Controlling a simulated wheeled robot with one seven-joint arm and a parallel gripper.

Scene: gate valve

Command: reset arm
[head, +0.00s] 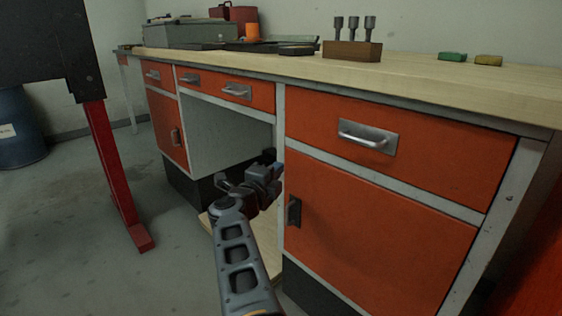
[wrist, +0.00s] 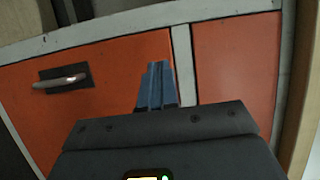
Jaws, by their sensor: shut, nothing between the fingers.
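My gripper (head: 268,163) is in the middle of the head view, in front of the workbench's open knee space and just left of the right cabinet door (head: 370,230). In the wrist view the two fingers of my gripper (wrist: 157,70) are together with nothing between them. They point toward orange cabinet fronts, with a metal handle (wrist: 62,80) to the left. The gripper appears apart from the cabinet, though the exact gap is hard to tell. No gate valve is visible in either view.
The workbench top (head: 440,85) holds a wooden block with metal tools (head: 352,50), a grey box (head: 190,33) and small green and yellow items. A red post (head: 115,170) stands left, with a blue barrel (head: 18,130) beyond. Floor between post and bench is clear.

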